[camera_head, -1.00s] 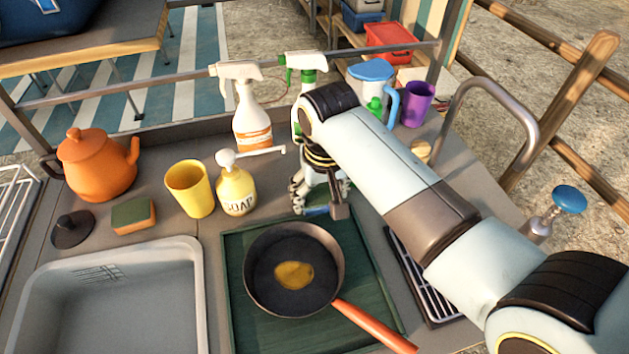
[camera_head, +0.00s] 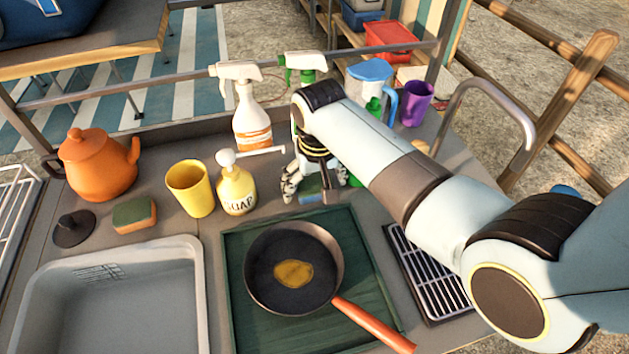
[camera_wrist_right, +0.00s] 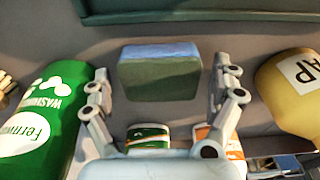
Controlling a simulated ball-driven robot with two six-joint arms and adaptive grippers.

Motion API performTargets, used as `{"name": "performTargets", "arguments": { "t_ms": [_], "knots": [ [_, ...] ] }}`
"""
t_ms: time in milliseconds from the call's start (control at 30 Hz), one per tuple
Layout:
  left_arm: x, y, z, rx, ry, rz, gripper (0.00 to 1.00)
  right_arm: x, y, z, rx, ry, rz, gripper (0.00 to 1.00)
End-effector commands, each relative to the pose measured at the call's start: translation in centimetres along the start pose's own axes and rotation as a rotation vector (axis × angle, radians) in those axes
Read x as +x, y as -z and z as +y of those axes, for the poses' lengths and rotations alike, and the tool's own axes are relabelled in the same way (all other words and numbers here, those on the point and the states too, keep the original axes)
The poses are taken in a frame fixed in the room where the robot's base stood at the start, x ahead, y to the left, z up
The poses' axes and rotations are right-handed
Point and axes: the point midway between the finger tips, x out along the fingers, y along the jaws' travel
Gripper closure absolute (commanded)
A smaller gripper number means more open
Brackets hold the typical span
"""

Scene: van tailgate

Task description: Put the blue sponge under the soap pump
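The blue sponge (camera_wrist_right: 160,72), blue on one side and dark green on the other, sits between the spread fingers of my right gripper (camera_wrist_right: 162,88) in the right wrist view, with a gap on each side. In the head view, my right gripper (camera_head: 312,192) points down behind the dark green tray, and the sponge (camera_head: 311,185) shows partly among its fingers. The yellow soap pump (camera_head: 236,190), marked SOAP, stands upright on the counter to the left of the gripper; part of it shows in the wrist view (camera_wrist_right: 295,95). My left gripper is not in view.
A frying pan (camera_head: 293,268) rests on the green tray (camera_head: 235,330) in front. A yellow cup (camera_head: 190,188) stands left of the pump, with a green-orange sponge (camera_head: 134,214) beyond. A spray bottle (camera_head: 250,120) stands behind. A green bottle (camera_wrist_right: 38,120) is beside the right gripper.

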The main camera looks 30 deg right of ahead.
Motion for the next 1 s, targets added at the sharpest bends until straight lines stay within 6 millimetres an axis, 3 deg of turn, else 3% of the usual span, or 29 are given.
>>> {"name": "performTargets", "arguments": {
  "t_ms": [367, 800, 1000],
  "knots": [
    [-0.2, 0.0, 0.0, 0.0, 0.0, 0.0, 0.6, -0.9, 0.1, 0.0, 0.0, 0.0, 0.001, 0.05],
    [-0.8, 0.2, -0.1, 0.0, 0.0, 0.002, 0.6, -10.0, 0.1, -0.1, 0.0, 0.002, 0.003, 0.05],
    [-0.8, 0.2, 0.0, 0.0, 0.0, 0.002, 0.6, -12.0, 0.1, 0.0, 0.0, 0.0, 0.0, 0.05]
  ]
}}
